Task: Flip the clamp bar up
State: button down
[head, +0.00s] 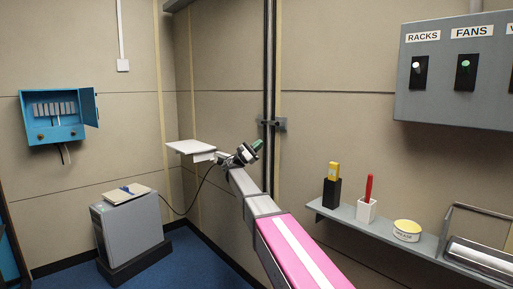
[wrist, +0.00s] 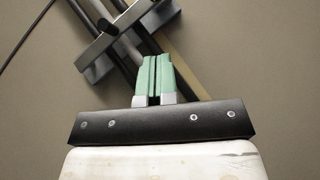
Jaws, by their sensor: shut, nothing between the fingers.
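My gripper (head: 257,145) is at the end of my outstretched arm in the middle of the head view, in front of the wall. Its green fingers are together and empty in the wrist view (wrist: 154,78). Past the fingertips, a grey metal bracket (wrist: 122,40) crosses dark vertical pipes or cables. The same bracket (head: 280,124) shows in the head view just right of and above the fingertips; I cannot tell whether they touch. At the lower right, a grey hinged-looking frame (head: 450,222) stands around a silver cylinder (head: 482,258). I cannot tell for certain which part is the clamp bar.
A wall shelf (head: 375,229) at right holds a yellow-topped tool in a black holder (head: 331,190), a red-handled one in a white holder (head: 367,210) and a tin (head: 407,230). A switch panel (head: 440,90) hangs above. A blue box (head: 52,115) and grey cabinet (head: 130,225) are left.

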aim_at(265, 122)
jog(key=x, duration=0.6)
jog(key=shift+d+r, duration=0.1)
jog(key=shift+r, duration=0.1)
jog(key=r, duration=0.1)
jog(key=s+r, duration=0.1)
jog(key=d+r, duration=0.1)
jog(key=shift+s, duration=0.25)
